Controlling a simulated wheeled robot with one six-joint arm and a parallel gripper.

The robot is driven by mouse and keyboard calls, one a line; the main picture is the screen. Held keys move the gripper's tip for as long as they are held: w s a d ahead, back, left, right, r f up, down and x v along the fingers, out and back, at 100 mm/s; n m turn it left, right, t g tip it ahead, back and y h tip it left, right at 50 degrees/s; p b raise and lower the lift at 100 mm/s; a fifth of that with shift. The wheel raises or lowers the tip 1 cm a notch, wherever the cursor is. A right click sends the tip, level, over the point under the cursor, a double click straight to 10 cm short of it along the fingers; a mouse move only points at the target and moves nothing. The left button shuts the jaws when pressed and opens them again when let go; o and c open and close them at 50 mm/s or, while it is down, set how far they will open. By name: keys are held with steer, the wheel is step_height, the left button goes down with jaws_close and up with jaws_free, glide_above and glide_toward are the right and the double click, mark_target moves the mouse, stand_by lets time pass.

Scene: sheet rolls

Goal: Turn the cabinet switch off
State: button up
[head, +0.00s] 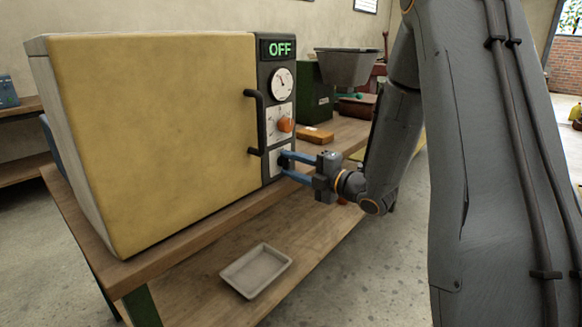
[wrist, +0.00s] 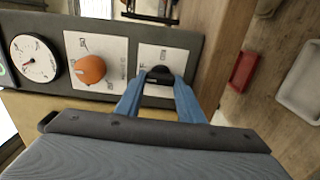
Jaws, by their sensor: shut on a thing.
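The yellow-doored cabinet (head: 150,130) stands on the wooden bench, and its display (head: 279,48) reads OFF in green. The black switch (wrist: 160,75) sits on a white plate (wrist: 153,57) low on the dark control panel. My gripper (head: 284,163) has its blue fingers at this switch; it also shows in the wrist view (wrist: 160,82), where the fingers close around the switch from both sides. The fingers partly hide the switch in the head view. Above the switch plate is an orange knob (head: 285,124), which also shows in the wrist view (wrist: 91,69).
A round gauge (head: 282,83) is above the knob. The black door handle (head: 256,122) juts out just left of my fingers. A grey tray (head: 256,271) lies on the lower shelf. A green machine with a grey hopper (head: 346,67) stands behind on the bench.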

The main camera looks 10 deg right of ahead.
steer(key=o, duration=1.1)
steer(key=shift+c, duration=0.2)
steer(key=v, duration=0.7)
steer(key=shift+s+d, duration=0.2)
steer(key=shift+s, duration=0.15)
